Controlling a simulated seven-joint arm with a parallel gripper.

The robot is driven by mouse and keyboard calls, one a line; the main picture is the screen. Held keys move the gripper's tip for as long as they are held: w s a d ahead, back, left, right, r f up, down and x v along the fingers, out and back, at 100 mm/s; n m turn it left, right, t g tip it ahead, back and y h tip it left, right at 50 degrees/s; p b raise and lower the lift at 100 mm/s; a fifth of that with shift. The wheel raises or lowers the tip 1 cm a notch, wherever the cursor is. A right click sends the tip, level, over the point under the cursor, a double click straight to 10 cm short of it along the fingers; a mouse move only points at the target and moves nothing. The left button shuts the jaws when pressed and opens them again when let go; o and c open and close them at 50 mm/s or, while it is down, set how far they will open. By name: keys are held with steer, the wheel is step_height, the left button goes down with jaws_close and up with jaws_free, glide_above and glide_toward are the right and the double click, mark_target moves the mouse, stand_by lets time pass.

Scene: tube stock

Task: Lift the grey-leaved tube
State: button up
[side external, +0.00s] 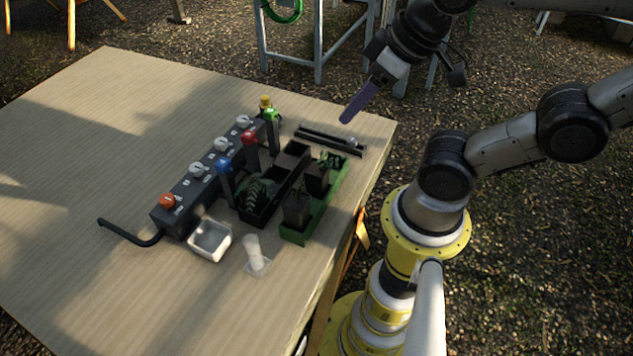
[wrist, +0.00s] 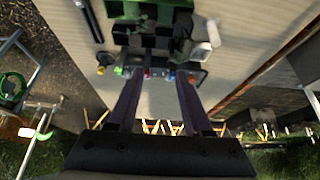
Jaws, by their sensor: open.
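Several dark square plant tubes stand in a black tray (side external: 256,221) and a green tray (side external: 325,213) near the table's right edge. A bushy grey-green plant (side external: 258,190) spreads over the black tray. Two tubes, a rear one (side external: 317,180) and a front one (side external: 296,210), stand in the green tray with darker leaves. Which tube is the grey-leaved one is hard to tell at this size. My gripper (side external: 347,120) hangs above the table's far right corner, apart from the tubes. In the wrist view its jaws (wrist: 157,75) are open and empty, with the trays (wrist: 150,8) beyond the tips.
Black bars (side external: 330,142) lie behind. The table's left side (side external: 90,160) is clear.

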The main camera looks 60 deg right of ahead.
steer(key=o, duration=0.7)
steer(key=shift+o, duration=0.2)
steer(key=n+g, duration=0.6)
steer(key=n, duration=1.2)
glide_above(317, 167)
step_height(317, 167, down, 10)
steer(key=f, duration=0.8)
steer(key=shift+w+a+f, duration=0.1)
steer(key=shift+a+f, duration=0.2)
steer(key=shift+d+f, duration=0.15)
steer(key=shift+f, duration=1.15)
steer(key=shift+d+f, duration=0.1)
steer(key=shift+f, duration=1.15)
